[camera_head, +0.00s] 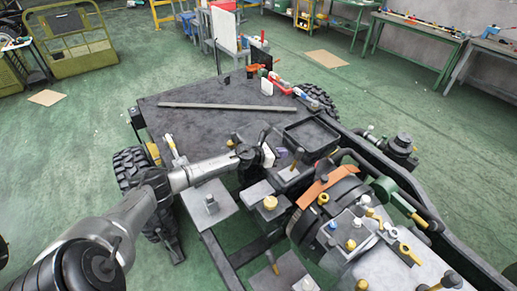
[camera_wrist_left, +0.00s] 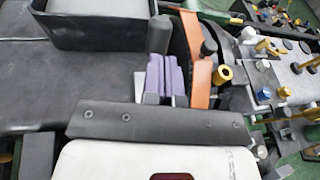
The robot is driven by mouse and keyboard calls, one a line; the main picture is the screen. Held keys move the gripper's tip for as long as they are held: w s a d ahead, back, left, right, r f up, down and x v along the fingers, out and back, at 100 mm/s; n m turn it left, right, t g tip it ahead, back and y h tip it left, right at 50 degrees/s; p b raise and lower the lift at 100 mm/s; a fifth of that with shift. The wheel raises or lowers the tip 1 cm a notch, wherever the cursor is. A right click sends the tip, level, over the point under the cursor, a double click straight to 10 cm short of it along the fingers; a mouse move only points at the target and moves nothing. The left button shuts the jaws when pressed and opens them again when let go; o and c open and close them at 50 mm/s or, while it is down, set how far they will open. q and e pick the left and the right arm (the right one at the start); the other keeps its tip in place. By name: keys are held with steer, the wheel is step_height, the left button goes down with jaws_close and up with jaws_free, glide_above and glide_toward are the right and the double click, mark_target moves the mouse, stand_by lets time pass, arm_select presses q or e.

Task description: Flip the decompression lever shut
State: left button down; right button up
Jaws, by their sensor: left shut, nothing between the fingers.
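My left gripper (camera_head: 281,151) is over the chassis, beside a black open-topped tray (camera_head: 318,152). Its purple-faced fingers (camera_wrist_left: 165,75) are closed together and empty in the left wrist view. To its right is the engine block, with an orange strap (camera_head: 322,188) across a dark drum. I cannot tell which one is the decompression lever. The gripper is apart from the gold levers. My right gripper is not in view.
A long grey bar (camera_head: 226,106) lies across the flat dark deck (camera_head: 190,120). Tyres flank the deck. A green arm with a gold handle (camera_head: 417,220) rises at the right. Workbenches (camera_head: 415,30) stand at the back; green floor is open around the chassis.

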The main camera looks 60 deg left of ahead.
arm_select(q)
steer(key=r+v, duration=0.1)
steer(key=v, duration=0.8)
steer(key=shift+b, duration=0.4)
stand_by(0.4)
